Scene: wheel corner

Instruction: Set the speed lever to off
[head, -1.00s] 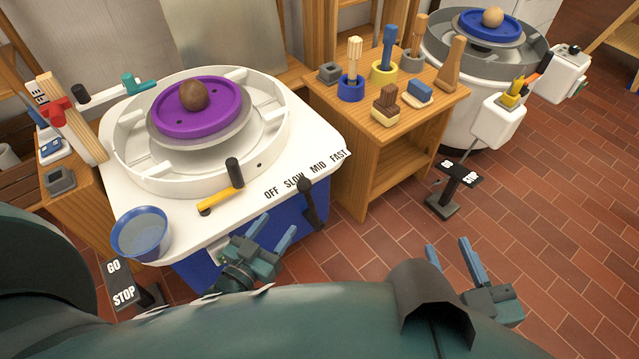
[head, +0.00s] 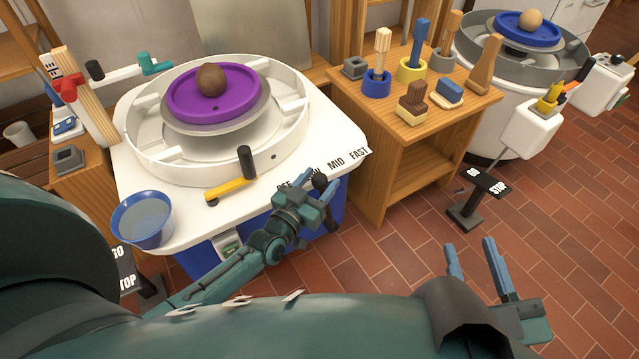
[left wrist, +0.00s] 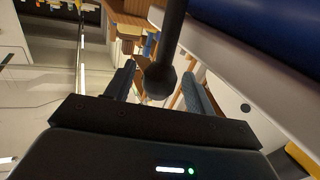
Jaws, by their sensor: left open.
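The speed lever is black with a round knob (head: 320,181), on the front of the white wheel table (head: 235,215). Its labels run OFF, SLOW, MID, FAST (head: 359,152); my left gripper partly covers OFF and SLOW. The lever looks close to SLOW or MID; I cannot tell which. My left gripper (head: 329,196) is open at the lever. In the left wrist view the lever's knob (left wrist: 158,82) shows between the two open fingers, with no clear contact. My right gripper (head: 470,243) is open and empty over the floor at the lower right.
A purple wheel head (head: 213,103) carries a brown clay ball (head: 211,79). A wooden tool stand (head: 410,140) is just right. A GO/STOP pedal (head: 485,183) stands on the floor.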

